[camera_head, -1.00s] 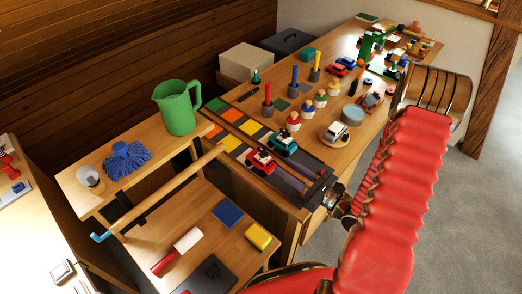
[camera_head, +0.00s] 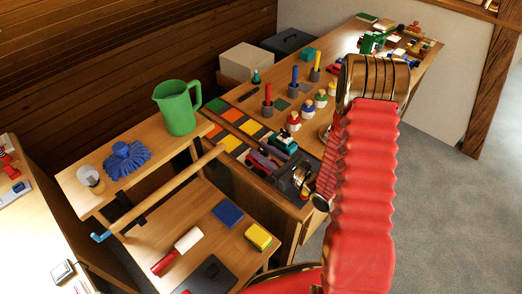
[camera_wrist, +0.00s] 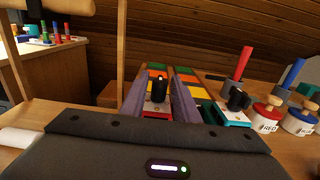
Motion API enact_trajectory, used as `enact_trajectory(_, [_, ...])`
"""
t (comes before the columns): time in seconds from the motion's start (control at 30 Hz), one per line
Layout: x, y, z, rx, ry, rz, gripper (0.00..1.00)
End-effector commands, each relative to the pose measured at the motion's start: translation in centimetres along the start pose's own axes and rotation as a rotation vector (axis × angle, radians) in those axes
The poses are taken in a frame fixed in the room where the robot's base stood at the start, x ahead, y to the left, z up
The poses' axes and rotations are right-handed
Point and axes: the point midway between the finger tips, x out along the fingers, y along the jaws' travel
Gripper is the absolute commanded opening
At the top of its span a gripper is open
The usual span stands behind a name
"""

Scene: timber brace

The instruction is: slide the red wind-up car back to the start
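The red wind-up car (camera_head: 255,171) with its black figure is on the tiled board and mostly hidden by my gripper in the head view. My gripper (camera_head: 263,160) reaches in from the right, its purple-grey fingers apart around the car. In the wrist view, the car's black figure (camera_wrist: 158,88) stands between the two fingers of my gripper (camera_wrist: 160,95). Whether either finger touches the car is hidden. A teal car (camera_head: 284,140) stands just beyond, and in the wrist view it is right of the fingers (camera_wrist: 233,114).
Peg figures (camera_head: 294,121) and dark cups with red and blue rods (camera_head: 267,108) stand beyond the teal car. A wooden rail (camera_head: 170,188) and a green jug (camera_head: 178,108) are to the left. A lower shelf holds a yellow sponge (camera_head: 258,236).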

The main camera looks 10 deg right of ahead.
Motion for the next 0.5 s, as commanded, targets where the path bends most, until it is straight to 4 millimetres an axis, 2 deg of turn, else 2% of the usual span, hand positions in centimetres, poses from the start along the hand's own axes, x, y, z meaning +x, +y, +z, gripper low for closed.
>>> enact_trajectory(0.13, [0.82,0.02,0.00,0.000,0.000,0.000,0.28])
enact_trajectory(0.4, [0.89,-0.01,-0.01,0.000,0.000,-0.001,0.28])
enact_trajectory(0.5, [0.88,-0.01,-0.01,0.000,0.000,-0.001,0.23])
